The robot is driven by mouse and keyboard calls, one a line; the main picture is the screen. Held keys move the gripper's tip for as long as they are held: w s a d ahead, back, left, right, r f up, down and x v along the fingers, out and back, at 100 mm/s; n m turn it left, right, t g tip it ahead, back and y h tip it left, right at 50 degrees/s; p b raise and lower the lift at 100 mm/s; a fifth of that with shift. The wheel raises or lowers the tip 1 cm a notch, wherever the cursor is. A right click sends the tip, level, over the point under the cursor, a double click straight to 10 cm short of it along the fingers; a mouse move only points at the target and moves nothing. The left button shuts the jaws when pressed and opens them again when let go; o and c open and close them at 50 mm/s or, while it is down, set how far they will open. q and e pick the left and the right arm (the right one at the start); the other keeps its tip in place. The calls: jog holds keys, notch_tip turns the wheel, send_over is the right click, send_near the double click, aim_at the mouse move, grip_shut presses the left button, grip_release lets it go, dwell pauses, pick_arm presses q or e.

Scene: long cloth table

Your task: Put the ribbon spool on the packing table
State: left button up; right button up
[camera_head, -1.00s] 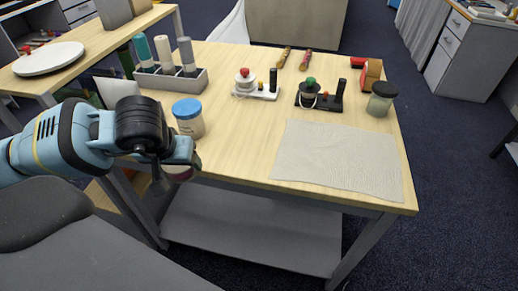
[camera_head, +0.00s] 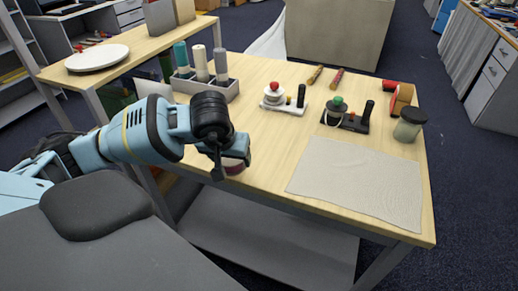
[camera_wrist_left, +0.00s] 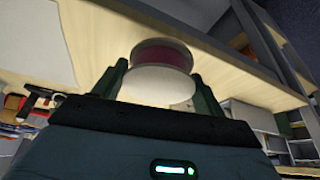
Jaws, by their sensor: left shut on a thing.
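My left gripper (camera_head: 228,170) is shut on the ribbon spool (camera_head: 234,167), at the near left edge of the wooden table (camera_head: 265,160). In the left wrist view the spool (camera_wrist_left: 165,55) sits between the two fingers (camera_wrist_left: 160,88), with pale round flanges and dark red ribbon. The gripper hides much of the spool in the head view. The spool appears at or just off the table edge; whether it touches the table I cannot tell. My right gripper is not in view.
A pale cloth mat (camera_head: 358,180) covers the table's near right. A grey rack with rolls (camera_head: 212,85), a white device (camera_head: 285,101), a black device (camera_head: 347,118) and a lidded jar (camera_head: 409,124) stand behind. Bare wood lies between gripper and mat. A lower shelf (camera_head: 270,235) is below.

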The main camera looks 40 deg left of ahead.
pick_arm(q)
send_near(260, 155)
jog(key=shift+w+a+f+p, duration=0.15)
jog(key=shift+w+a+f, duration=0.15)
jog(key=shift+f, duration=0.2)
jog(key=shift+w+a+f+p, duration=0.15)
jog(key=shift+w+f, duration=0.25)
jog(key=shift+f, duration=0.1)
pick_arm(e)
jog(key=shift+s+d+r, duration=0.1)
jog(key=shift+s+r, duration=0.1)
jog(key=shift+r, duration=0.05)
pick_arm(q)
jog(key=shift+w, duration=0.1)
jog(key=shift+w+d, duration=0.1)
jog(key=shift+w, duration=0.25)
notch_tip(260, 155, down, 3)
jog(key=shift+f, duration=0.25)
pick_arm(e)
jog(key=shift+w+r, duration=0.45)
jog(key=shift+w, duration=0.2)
